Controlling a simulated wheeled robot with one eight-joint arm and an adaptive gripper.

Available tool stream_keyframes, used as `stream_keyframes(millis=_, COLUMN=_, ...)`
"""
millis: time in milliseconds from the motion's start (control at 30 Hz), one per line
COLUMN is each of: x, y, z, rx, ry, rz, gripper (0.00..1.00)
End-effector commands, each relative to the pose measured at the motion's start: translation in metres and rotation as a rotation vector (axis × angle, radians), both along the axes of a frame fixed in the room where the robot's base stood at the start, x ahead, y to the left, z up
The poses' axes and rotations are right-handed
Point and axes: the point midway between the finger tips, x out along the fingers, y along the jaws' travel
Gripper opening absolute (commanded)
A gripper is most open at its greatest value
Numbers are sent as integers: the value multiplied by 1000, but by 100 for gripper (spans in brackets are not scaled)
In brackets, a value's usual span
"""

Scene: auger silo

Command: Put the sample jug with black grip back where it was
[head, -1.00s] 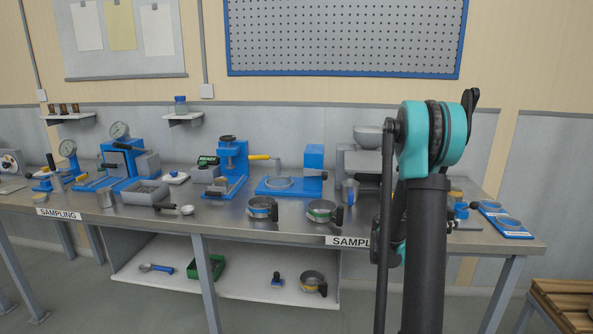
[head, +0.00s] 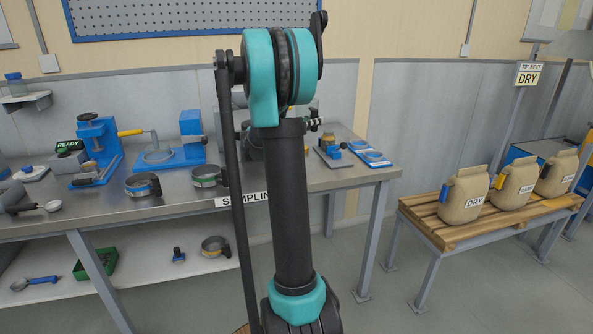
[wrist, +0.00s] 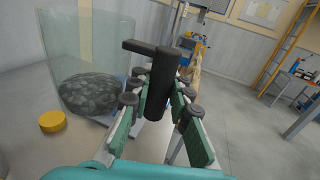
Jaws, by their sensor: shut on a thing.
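My gripper (wrist: 160,98) is shut on the black grip (wrist: 162,75) of the sample jug, which stands upright between the green finger pads in the wrist view. A black bar runs from the grip's top toward a clear-walled body (wrist: 60,45) on the left, which appears to be the jug. A dark grainy heap (wrist: 92,94) shows through the clear wall; I cannot tell for sure that it lies inside. In the head view my arm hides the jug and most of the gripper.
The steel sampling bench (head: 120,205) carries blue devices and banded pans, including a green-banded pan (head: 206,177). Blue ring trays (head: 372,157) lie at its right end. Sacks (head: 464,195) stand on a pallet table (head: 440,232) at right. Open floor lies between. A yellow disc (wrist: 52,121) shows in the wrist view.

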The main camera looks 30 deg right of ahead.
Motion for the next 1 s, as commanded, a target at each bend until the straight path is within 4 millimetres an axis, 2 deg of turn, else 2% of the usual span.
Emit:
stream_keyframes(millis=100, x=-1, y=-5, z=16, rx=-1, ry=-7, rz=-9, gripper=0)
stream_keyframes(millis=233, x=-1, y=-7, z=13, rx=-2, ry=-9, rz=-13, gripper=0)
stream_keyframes(millis=367, x=-1, y=-7, z=-13, rx=-2, ry=-9, rz=-13, gripper=0)
stream_keyframes(millis=800, x=-1, y=-6, z=-117, rx=-2, ry=-9, rz=-12, gripper=0)
stream_keyframes(millis=1000, x=-1, y=-6, z=-139, rx=-2, ry=-9, rz=-12, gripper=0)
